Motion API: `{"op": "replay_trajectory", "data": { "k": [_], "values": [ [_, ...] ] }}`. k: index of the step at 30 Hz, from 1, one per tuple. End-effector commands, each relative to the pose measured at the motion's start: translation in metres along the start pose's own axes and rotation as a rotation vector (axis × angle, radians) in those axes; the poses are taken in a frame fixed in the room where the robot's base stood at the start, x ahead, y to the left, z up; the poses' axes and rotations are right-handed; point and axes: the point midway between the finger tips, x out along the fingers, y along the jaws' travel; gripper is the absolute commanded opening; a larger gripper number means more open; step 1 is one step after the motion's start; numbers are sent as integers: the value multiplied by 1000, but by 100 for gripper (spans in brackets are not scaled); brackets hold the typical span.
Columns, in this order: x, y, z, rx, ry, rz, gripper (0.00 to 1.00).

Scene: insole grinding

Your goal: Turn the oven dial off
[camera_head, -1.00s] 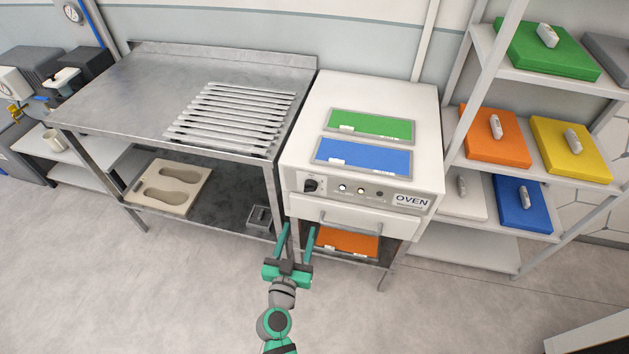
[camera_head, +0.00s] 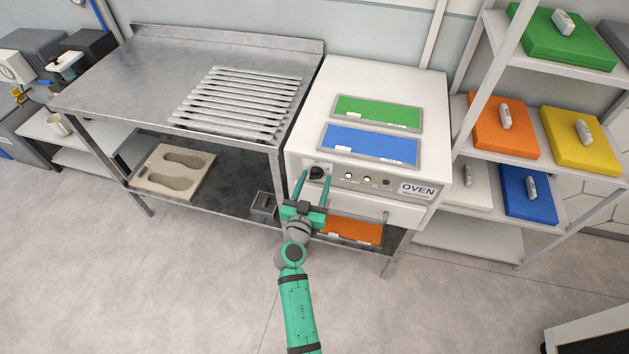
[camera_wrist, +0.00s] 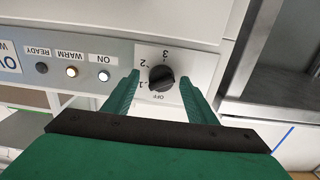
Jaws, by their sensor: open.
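The oven dial (camera_head: 317,172) is a black round knob at the left of the white oven's (camera_head: 300,140) front panel. In the wrist view the dial (camera_wrist: 161,78) sits on a light plate marked OFF, 1, 2 and 3, seen upside down. I cannot tell for sure which mark its pointer faces. My green gripper (camera_head: 315,173) is open in front of the panel. In the wrist view its fingertips (camera_wrist: 159,80) stand one on each side of the dial, with visible gaps between them and the knob. How deep they reach along it is unclear.
Beside the dial are the ON light (camera_wrist: 104,76), WARM light (camera_wrist: 72,72) and dark READY light (camera_wrist: 41,68). The oven handle (camera_head: 350,208) lies below the panel. A metal table (camera_head: 150,85) adjoins the oven on the left, and a shelf (camera_head: 480,235) stands on the right.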

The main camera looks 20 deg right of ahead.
Motion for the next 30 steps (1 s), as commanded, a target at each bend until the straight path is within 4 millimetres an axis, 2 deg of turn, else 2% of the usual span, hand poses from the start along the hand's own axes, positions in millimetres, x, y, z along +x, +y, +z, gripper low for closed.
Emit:
{"op": "replay_trajectory", "data": {
  "k": [10,11,15,16,23,30],
  "values": [
    [4,-2,1,0,-1,-3,52],
    [4,-2,1,0,-1,-3,49],
    [4,-2,1,0,-1,-3,16],
    [4,-2,0,0,-1,-3,11],
    [4,-1,0,-6,0,-2,11],
    [4,0,1,-82,-1,-3,11]
  ]
}}
